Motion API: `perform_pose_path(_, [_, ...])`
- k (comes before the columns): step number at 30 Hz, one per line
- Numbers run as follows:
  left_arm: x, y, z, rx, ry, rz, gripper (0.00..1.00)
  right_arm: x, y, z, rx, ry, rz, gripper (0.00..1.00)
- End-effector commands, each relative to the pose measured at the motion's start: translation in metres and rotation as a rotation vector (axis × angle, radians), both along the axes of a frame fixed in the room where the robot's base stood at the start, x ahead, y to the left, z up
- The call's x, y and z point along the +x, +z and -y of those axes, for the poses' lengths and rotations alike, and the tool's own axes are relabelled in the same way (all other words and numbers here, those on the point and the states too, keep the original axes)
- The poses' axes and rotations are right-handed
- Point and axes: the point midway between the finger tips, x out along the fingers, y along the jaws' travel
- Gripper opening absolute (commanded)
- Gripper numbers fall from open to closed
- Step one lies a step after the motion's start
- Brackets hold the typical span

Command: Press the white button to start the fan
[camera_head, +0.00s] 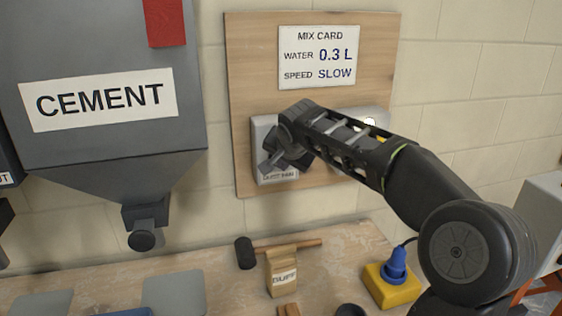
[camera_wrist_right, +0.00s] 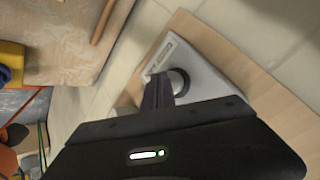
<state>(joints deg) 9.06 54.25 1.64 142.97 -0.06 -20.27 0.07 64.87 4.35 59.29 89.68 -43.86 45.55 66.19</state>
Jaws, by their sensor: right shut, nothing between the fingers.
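My right gripper (camera_head: 272,163) is shut and empty, its fingertips in front of a light grey switch box (camera_head: 262,128) on the wooden board. The box bears a small label (camera_head: 279,177), too blurred to read surely. In the right wrist view the box (camera_wrist_right: 208,75) shows a round pale button with a dark collar (camera_wrist_right: 180,80). The shut fingers (camera_wrist_right: 157,92) are right beside or against this button; I cannot tell whether they touch it. In the head view my gripper hides the button. My left gripper is not in view.
A second grey box (camera_head: 381,118) with a bright round spot is partly behind my right arm. A mix card (camera_head: 319,57) hangs above. A cement hopper (camera_head: 100,95) is left. The bench holds a mallet (camera_head: 246,252), a paper bag (camera_head: 282,272) and a yellow block with blue plug (camera_head: 392,290).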

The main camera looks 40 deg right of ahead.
Motion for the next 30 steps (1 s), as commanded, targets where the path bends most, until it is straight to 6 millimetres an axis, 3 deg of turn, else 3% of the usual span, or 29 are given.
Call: perform_pose_path(30, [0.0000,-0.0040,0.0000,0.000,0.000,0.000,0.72,0.0062,-0.0004,0.0028,-0.003,-0.001,0.003,0.00])
